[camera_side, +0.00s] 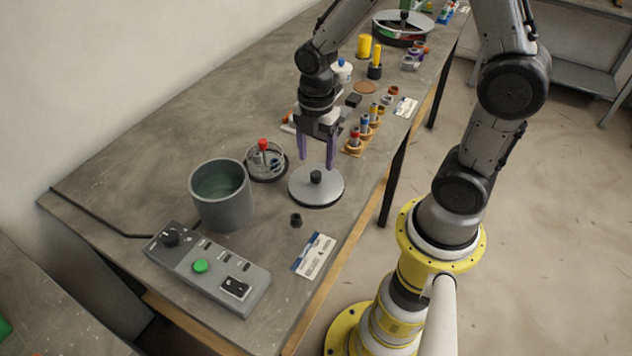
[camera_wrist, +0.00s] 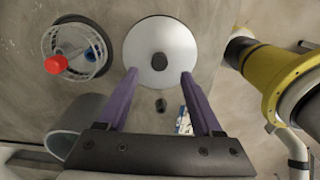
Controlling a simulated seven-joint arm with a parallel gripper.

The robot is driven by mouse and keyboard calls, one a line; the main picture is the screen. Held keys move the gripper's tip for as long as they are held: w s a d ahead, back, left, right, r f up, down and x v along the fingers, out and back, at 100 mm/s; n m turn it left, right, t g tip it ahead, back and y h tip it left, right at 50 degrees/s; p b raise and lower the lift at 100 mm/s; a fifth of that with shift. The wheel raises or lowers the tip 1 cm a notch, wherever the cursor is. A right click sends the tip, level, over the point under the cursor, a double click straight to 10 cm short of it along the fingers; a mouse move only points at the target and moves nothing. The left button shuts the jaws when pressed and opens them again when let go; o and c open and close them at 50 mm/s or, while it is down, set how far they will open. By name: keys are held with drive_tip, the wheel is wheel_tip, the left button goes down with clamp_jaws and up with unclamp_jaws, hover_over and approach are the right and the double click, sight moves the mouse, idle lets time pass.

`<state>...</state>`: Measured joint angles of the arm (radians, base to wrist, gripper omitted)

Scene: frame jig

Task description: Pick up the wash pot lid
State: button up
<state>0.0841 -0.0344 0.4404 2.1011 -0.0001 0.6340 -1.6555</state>
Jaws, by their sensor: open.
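The wash pot lid (camera_side: 316,190) is a round, light grey disc with a black knob (camera_side: 316,176) at its centre. It lies flat on the table. In the wrist view the lid (camera_wrist: 178,42) is at the top centre, with its knob (camera_wrist: 159,61) between the lines of my fingers. My gripper (camera_side: 316,165) is open and empty, with two purple fingers pointing down above the lid. In the wrist view my gripper (camera_wrist: 159,73) has its fingertips over the lid's near part, either side of the knob. The wash pot (camera_side: 221,196) is a grey open cylinder holding dark greenish liquid.
A round wire basket (camera_side: 266,163) with a red knob stands left of the lid. A small black part (camera_side: 296,220) and a card (camera_side: 314,255) lie in front. A control box (camera_side: 207,268) stands at the near end. Wooden racks of coloured parts (camera_side: 362,136) stand behind right.

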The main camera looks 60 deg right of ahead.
sight(316, 173)
drive_tip(key=shift+f, duration=2.3)
clamp_jaws()
